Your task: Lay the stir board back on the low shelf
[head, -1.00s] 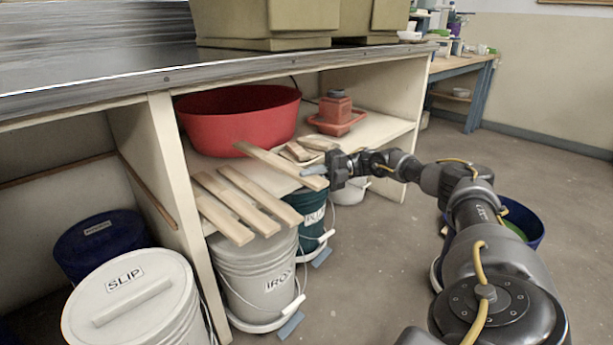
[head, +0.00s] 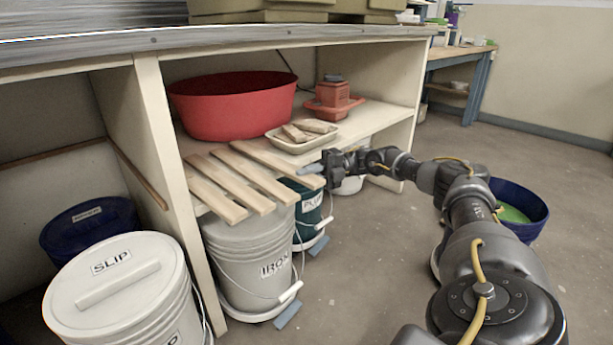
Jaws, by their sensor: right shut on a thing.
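My left gripper is out of view.
A red basin (head: 232,108) stands behind the boards, with a cream tray of wooden pieces (head: 290,146) to the right. Below are the IRON bucket (head: 245,245) and a green bucket (head: 305,215). A lidded SLIP bucket (head: 120,300) stands left.

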